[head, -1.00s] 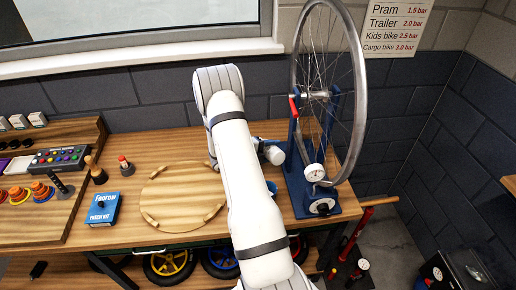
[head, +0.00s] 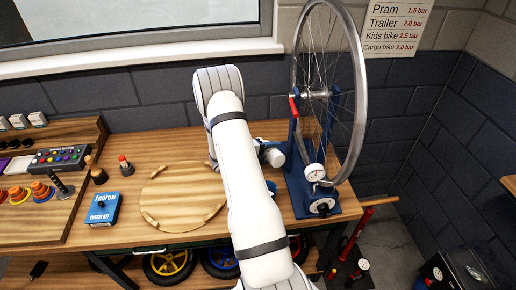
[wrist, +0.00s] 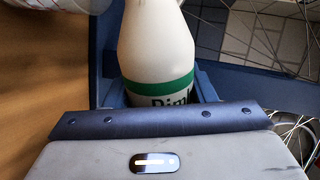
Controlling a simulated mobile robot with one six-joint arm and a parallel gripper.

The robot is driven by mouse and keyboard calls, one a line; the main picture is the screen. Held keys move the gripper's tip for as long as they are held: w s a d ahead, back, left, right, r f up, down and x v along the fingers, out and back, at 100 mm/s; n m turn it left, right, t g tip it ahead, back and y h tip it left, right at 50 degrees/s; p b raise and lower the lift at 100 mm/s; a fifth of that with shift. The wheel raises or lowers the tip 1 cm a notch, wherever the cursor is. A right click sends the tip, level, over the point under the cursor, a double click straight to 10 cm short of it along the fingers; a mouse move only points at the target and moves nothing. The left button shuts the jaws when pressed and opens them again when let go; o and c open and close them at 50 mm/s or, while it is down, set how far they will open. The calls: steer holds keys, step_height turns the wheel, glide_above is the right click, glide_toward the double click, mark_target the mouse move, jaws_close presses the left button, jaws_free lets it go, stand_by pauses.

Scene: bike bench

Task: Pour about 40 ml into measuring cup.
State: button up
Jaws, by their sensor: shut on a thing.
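A white bottle with a green band and dark lettering (wrist: 160,50) fills the middle of the wrist view. My gripper (wrist: 158,102) is shut on it, with a dark blue jaw across its near side. The bottle's lower part is hidden behind that jaw, and its top is out of the picture. In the head view my white arm hides the bottle and most of the gripper. I cannot make out a measuring cup for certain. A pale curved thing with reddish marks (wrist: 50,8) is cut off at the wrist view's upper left.
A spoked wheel (head: 358,100) stands in a blue stand (head: 300,195) right of my arm.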

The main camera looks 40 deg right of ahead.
step_height(320, 180, down, 2)
steer(key=shift+s+f+m+t+b, duration=0.1)
steer(key=shift+m+t+b, duration=0.3)
steer(key=shift+b, duration=0.85)
steer(key=shift+s+m+b, duration=0.1)
steer(key=shift+m+b, duration=0.4)
steer(key=shift+b, duration=0.15)
steer(key=shift+r+m, duration=0.3)
steer(key=shift+r, duration=0.2)
steer(key=f+m+b, duration=0.1)
steer(key=b, duration=0.2)
steer(key=shift+f+t+h, duration=0.1)
steer(key=shift+t+h, duration=0.2)
steer(key=shift+t, duration=0.1)
steer(key=shift+f+m+b, duration=0.1)
steer(key=shift+m+b, duration=0.2)
steer(key=shift+b, duration=0.05)
steer(key=shift+t+b, duration=0.3)
steer(key=shift+b, duration=0.25)
